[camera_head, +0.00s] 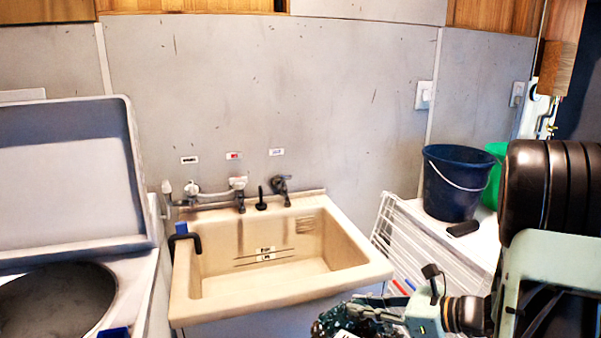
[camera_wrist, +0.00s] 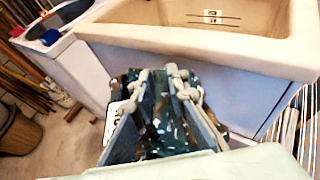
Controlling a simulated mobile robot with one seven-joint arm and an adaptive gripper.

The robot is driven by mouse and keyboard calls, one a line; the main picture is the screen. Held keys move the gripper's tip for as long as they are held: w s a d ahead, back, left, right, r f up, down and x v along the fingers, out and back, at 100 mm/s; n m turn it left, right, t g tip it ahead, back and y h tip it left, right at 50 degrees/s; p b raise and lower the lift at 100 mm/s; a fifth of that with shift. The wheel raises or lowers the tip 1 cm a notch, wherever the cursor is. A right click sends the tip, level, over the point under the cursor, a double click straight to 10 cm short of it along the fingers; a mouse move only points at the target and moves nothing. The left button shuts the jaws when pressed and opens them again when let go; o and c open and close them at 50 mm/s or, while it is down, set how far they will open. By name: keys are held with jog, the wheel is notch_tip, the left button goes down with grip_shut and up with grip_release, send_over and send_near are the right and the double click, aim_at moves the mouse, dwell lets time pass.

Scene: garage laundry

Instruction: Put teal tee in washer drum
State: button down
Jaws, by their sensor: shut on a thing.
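My gripper (camera_wrist: 163,98) is shut on the teal tee (camera_wrist: 160,133), a dark teal cloth with light specks bunched between and around the fingers. In the head view the tee (camera_head: 330,322) shows at the bottom edge, partly cut off, in front of the sink's front right. The washer (camera_head: 140,275) stands at the left with its lid (camera_head: 70,170) raised. Its round dark drum opening (camera_head: 55,303) is partly cut off by the frame. The washer also shows at the upper left of the wrist view (camera_wrist: 95,72). My gripper is to the right of the washer, apart from it.
A beige utility sink (camera_head: 180,290) with taps stands between the washer and a white drying rack (camera_head: 400,245). A blue bucket (camera_head: 455,185) and a green bucket (camera_head: 494,176) sit on a white surface at the right. A wicker basket (camera_wrist: 20,135) stands on the floor.

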notch_tip(320, 180, down, 9)
jog(key=b, duration=0.7)
jog(key=shift+f+b, duration=0.1)
jog(key=shift+b, duration=0.2)
notch_tip(320, 180, up, 20)
jog(key=p, duration=2.6)
jog(key=shift+p, duration=0.3)
